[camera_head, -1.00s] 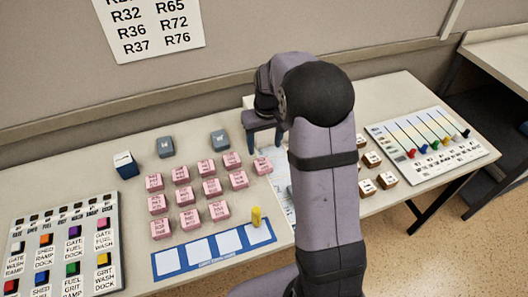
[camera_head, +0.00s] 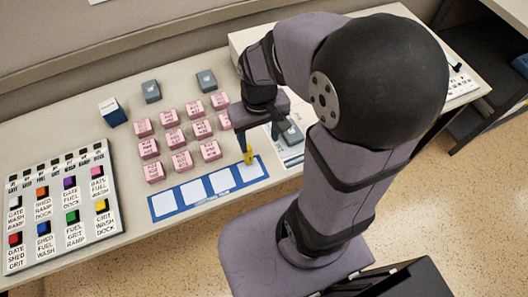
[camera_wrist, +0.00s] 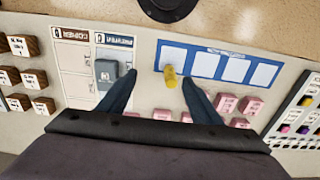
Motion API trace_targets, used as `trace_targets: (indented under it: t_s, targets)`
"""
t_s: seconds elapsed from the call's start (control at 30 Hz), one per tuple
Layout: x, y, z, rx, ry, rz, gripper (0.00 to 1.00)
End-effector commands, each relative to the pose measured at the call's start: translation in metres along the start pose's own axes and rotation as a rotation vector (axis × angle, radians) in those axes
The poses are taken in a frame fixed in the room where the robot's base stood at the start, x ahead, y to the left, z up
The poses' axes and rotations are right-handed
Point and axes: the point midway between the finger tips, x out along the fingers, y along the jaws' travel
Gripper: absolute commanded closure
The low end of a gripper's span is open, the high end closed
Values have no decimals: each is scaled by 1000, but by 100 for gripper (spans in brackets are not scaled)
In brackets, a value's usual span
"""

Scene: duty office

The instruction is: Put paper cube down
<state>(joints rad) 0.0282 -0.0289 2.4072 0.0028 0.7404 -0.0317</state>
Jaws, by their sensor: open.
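A grey-blue cube (camera_head: 292,131) with a small label stands on the white printed sheet (camera_head: 293,153). In the wrist view, the cube (camera_wrist: 106,73) sits in a column of the sheet (camera_wrist: 76,70), next to my left-hand finger. I cannot read its label, so I cannot tell whether it is the paper cube. My gripper (camera_head: 258,136) is open and empty, with its fingers spread above the table.
Several pink cubes (camera_head: 180,162) stand left of my gripper, behind a blue strip with white squares (camera_head: 194,191). Two more grey cubes (camera_head: 151,92) and a dark blue box (camera_head: 112,112) stand behind. A button board (camera_head: 62,205) lies at left. Brown cubes (camera_wrist: 43,106) show in the wrist view.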

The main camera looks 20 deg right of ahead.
Motion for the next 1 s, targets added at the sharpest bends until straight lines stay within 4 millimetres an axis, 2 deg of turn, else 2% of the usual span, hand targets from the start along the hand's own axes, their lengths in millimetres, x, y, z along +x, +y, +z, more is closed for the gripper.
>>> trace_targets:
  t_s: [0.03, 0.1, 0.23, 0.3, 0.77, 0.87, 1.0]
  targets:
    - [2, -3, 16, -2, -6, 1, 41]
    - [5, -5, 30, -2, -13, 2, 41]
    - [8, -7, 45, -1, -20, 2, 41]
    - [8, -7, 48, 0, -22, 3, 38]
    - [6, -7, 47, 0, -22, 2, 38]
    - [1, -7, 46, 0, -20, 2, 38]
    - [-17, -7, 45, 0, -16, 2, 38]
